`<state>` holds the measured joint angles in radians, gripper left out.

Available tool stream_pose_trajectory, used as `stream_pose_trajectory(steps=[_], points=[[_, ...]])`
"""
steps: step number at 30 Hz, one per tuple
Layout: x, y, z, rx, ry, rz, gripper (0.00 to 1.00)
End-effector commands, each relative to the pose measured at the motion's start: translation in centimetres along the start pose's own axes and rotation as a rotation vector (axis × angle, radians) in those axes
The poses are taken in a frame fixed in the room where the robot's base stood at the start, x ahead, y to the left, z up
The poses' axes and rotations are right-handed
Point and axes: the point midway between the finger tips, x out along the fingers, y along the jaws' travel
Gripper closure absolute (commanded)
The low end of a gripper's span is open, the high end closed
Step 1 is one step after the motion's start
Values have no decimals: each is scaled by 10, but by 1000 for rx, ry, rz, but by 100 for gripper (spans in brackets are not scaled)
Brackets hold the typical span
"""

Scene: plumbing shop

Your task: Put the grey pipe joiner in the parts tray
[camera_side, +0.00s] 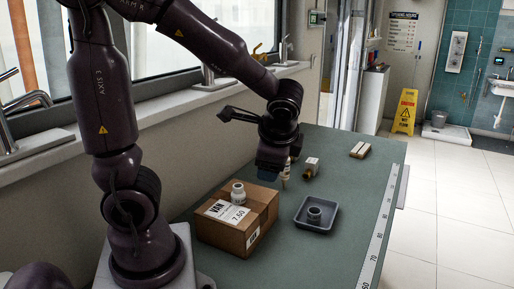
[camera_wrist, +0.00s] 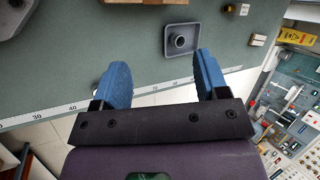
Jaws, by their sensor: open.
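The grey pipe joiner (camera_side: 314,214) is a short ring-like piece sitting inside the parts tray (camera_side: 301,223), a shallow dark grey square tray on the green bench. In the wrist view the joiner (camera_wrist: 179,41) rests on the floor of the tray (camera_wrist: 169,52), apart from my fingers. My gripper (camera_side: 268,175) hangs above the bench, behind and left of the tray in the side view. In the wrist view its blue fingers (camera_wrist: 161,62) are spread wide with nothing between them.
A brass fitting (camera_side: 311,166) and a small pale block (camera_side: 360,149) lie farther back. The bench right of the tray is clear up to the ruler edge (camera_side: 385,225).

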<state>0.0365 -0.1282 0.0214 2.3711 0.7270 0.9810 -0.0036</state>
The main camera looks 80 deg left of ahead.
Motion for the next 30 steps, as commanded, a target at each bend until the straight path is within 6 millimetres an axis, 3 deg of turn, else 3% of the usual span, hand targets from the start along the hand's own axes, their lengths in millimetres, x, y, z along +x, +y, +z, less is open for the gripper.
stream_pose_trajectory(steps=[1, 6, 12, 17, 30], points=[[-17, 6, 7, -105, 79, 57, 32], [-64, 33, 20, -378, 315, 265, 32], [-101, 51, 26, -544, 502, 427, 32], [-110, 55, 27, -578, 544, 468, 32], [-109, 55, 27, -577, 542, 467, 32]])
